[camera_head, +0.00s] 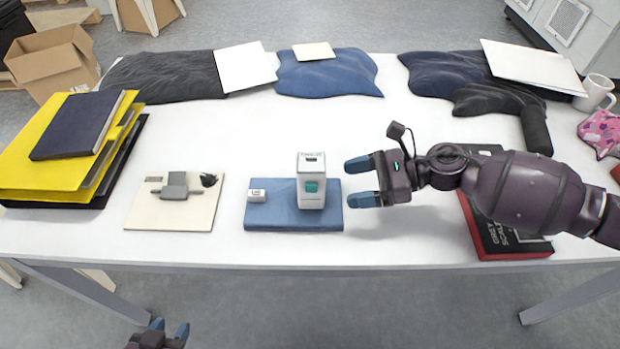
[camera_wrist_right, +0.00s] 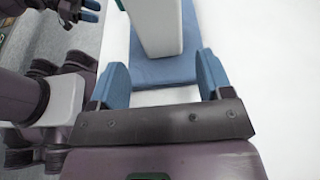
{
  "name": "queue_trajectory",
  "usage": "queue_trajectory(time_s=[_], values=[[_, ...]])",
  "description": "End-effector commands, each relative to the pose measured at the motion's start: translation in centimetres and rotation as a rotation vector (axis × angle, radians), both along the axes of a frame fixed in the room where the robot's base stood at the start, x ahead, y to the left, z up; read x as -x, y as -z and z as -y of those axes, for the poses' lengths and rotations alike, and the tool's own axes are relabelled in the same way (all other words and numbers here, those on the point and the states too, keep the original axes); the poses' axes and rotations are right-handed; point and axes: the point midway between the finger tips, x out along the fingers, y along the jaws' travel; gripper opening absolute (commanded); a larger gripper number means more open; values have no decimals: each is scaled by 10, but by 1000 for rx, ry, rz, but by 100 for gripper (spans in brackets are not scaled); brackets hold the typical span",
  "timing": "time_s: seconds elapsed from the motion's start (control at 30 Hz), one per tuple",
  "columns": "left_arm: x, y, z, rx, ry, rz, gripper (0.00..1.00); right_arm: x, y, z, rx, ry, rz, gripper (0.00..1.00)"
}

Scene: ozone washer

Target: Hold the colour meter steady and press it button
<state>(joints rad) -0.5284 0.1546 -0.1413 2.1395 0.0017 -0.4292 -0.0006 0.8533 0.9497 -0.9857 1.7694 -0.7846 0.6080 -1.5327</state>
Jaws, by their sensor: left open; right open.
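The colour meter (camera_head: 311,182) is a white upright box with a green-teal button on its front. My left gripper (camera_head: 170,331) is open and empty, low at the bottom edge, below the table's front edge.
A small white block (camera_head: 256,196) lies on the cloth left of the meter. A beige board (camera_head: 150,213) with a grey device (camera_head: 175,186) lies further left. Yellow folders (camera_head: 45,160) stack at far left. A black and red box (camera_head: 500,240) lies under my right arm. Dark cloths line the back.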

Motion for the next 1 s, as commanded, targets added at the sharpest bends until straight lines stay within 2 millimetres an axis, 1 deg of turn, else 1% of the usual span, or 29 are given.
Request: queue_trajectory(time_s=[0.1,0.4,0.53,0.73,1.0], values=[[0,0,0,0,0,-1,43,0,4,-15,-1,-1,0,72],[-1,0,0,-1,1,2,43,0,15,-49,-2,0,0,72],[-2,-1,0,-1,3,4,43,0,18,-62,-2,-1,1,72],[-3,-1,-1,-2,4,5,43,0,23,-73,-1,0,-1,72],[-3,-1,0,-2,4,5,43,0,23,-75,0,1,0,72]])
